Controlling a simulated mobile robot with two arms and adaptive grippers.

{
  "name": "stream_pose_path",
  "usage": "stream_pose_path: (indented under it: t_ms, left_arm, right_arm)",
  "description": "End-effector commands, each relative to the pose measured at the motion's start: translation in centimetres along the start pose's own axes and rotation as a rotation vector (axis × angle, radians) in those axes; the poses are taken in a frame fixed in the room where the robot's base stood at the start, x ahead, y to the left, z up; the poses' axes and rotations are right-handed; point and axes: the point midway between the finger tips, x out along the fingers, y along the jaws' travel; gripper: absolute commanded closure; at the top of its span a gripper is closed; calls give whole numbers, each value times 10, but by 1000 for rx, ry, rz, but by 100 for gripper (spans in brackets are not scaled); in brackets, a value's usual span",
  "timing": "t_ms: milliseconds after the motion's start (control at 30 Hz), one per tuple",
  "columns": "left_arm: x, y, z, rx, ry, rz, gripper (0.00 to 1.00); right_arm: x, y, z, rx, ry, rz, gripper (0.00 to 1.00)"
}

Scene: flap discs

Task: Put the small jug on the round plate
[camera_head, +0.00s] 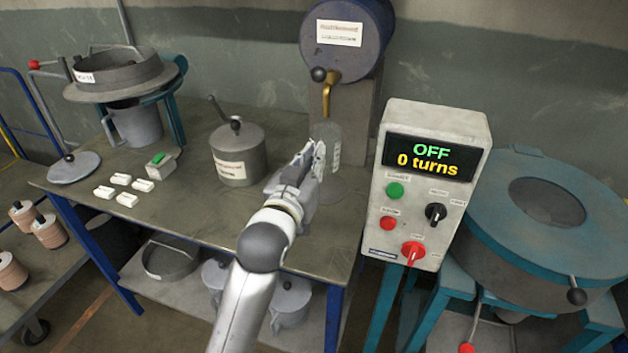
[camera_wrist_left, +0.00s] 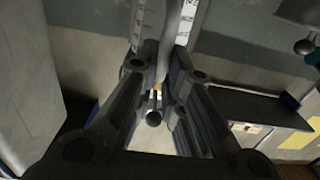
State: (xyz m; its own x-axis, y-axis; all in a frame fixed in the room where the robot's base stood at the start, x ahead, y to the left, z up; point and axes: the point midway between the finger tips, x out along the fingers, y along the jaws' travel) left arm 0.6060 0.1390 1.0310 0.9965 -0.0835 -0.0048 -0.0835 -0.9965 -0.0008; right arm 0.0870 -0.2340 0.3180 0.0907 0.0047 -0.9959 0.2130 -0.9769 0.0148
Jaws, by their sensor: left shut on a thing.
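The small jug (camera_head: 329,143) is pale and see-through, with a white scale strip on its side. It is below the brass tap, at the tips of my left gripper (camera_head: 312,160). The gripper is shut on it. In the left wrist view the two dark fingers (camera_wrist_left: 158,72) close on the jug (camera_wrist_left: 168,28), which runs out of the top of the picture. A flat, round grey plate (camera_head: 346,188) shows faintly on the table below the jug, partly hidden by my gripper. I cannot tell whether the jug touches it. My right gripper is not in view.
A blue drum (camera_head: 345,60) with the brass tap (camera_head: 326,92) stands behind the jug. A control box (camera_head: 428,185) reading "OFF, 0 turns" is close on the right. A lidded grey pot (camera_head: 238,155) and several white blocks (camera_head: 122,180) are on the left of the table.

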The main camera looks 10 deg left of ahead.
Motion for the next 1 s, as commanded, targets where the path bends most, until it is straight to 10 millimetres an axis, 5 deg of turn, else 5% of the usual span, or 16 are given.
stream_pose_path:
  t_ms: [333,800,1000]
  left_arm:
    - [45,-15,50,0,0,-1,100]
    - [55,-18,92,0,1,0,100]
    - [55,-18,93,0,2,0,100]
  right_arm:
    - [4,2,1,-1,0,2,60]
    - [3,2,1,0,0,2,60]
    - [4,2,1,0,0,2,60]
